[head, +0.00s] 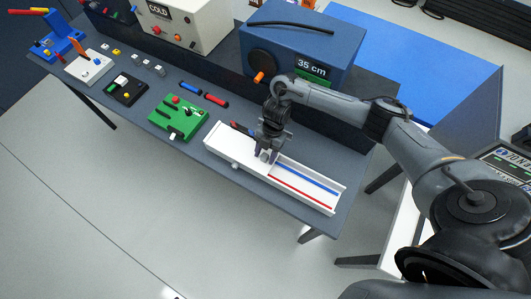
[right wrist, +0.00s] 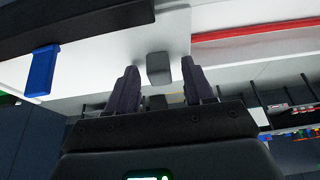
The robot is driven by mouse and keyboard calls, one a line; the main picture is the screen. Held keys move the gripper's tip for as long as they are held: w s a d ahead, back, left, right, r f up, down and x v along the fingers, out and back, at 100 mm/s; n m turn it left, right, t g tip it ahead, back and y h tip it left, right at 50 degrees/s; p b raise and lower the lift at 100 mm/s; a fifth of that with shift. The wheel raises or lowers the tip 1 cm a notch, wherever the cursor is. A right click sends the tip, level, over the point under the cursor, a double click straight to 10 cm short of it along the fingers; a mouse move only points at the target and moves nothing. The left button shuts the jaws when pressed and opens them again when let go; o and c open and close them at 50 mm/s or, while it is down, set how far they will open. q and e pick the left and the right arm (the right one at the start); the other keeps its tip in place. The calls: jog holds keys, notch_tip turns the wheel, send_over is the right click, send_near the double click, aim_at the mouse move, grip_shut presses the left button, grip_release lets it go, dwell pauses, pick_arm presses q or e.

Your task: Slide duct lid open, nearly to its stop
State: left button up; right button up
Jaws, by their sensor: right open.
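The white cable duct (head: 338,192) lies along the front right edge of the table. Its white lid (head: 222,143) covers the left part. The right part is uncovered and shows a blue cable (head: 310,180) and a red cable (head: 302,192). My right gripper (head: 266,157) points down over the duct near the lid's right end. In the right wrist view its open fingers (right wrist: 159,64) stand on either side of a grey knob (right wrist: 158,69), with a visible gap on each side. The red cable (right wrist: 250,35) shows beside it. My left gripper is not in view.
Behind the duct stands a blue box (head: 290,60) marked 35 cm. Several smaller devices line the table further left. Floor is clear in front.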

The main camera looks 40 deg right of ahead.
grip_shut()
dwell(0.4)
